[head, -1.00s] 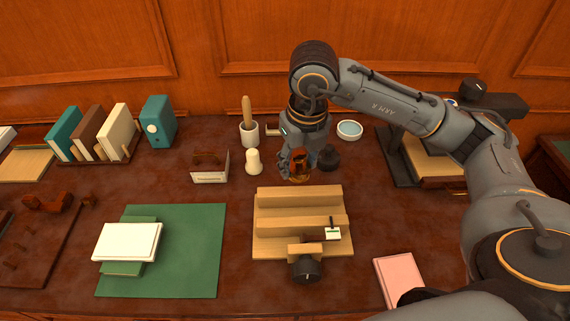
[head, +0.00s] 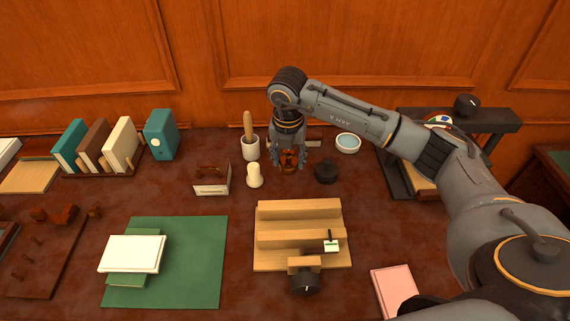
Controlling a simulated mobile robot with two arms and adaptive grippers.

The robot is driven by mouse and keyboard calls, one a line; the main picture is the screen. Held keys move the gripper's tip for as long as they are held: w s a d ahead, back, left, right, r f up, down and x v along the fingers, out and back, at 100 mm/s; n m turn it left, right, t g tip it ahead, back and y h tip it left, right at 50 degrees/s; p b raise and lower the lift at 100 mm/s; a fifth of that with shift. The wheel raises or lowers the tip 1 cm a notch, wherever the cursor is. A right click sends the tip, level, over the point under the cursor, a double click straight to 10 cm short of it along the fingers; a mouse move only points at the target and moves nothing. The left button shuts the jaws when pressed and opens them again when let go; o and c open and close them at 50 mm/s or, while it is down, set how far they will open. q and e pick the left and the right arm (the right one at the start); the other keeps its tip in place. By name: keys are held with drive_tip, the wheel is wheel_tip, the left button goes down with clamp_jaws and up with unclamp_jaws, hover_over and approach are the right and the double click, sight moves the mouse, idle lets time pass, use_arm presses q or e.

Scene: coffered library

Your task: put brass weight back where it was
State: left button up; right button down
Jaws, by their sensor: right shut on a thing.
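The brass weight (head: 289,158), a small orange-brown metal piece, is between the fingers of my right gripper (head: 289,166) at the back middle of the desk. The right gripper is shut on it, pointing down, and its fingers hide part of the weight. I cannot tell whether the weight touches the desk. A cream bell-shaped piece (head: 254,176) stands to its left and a dark round piece (head: 326,173) to its right. My left gripper is not in view.
A white pot with a wooden handle (head: 250,148) and a blue dish (head: 347,143) stand nearby. A card holder (head: 212,187) is left of the cream piece. In front is a stepped wooden rack (head: 300,240); a black-framed press (head: 480,121) stands right, a green mat (head: 205,265) left.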

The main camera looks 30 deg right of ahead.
hover_over(285, 176)
drive_tip(key=f, duration=0.4)
drive_tip(key=shift+s+a+p, duration=0.15)
drive_tip(key=shift+s+p, duration=0.1)
drive_tip(key=shift+p, duration=0.1)
wheel_tip(285, 176, down, 3)
drive_tip(key=shift+w+p, duration=0.1)
drive_tip(key=shift+p, duration=0.7)
drive_tip(key=shift+f, duration=0.2)
drive_tip(key=shift+f, duration=0.1)
drive_tip(key=shift+f+b, duration=0.1)
drive_tip(key=shift+b, duration=0.2)
drive_tip(key=c, duration=0.6)
unclamp_jaws()
drive_tip(key=shift+c, duration=0.2)
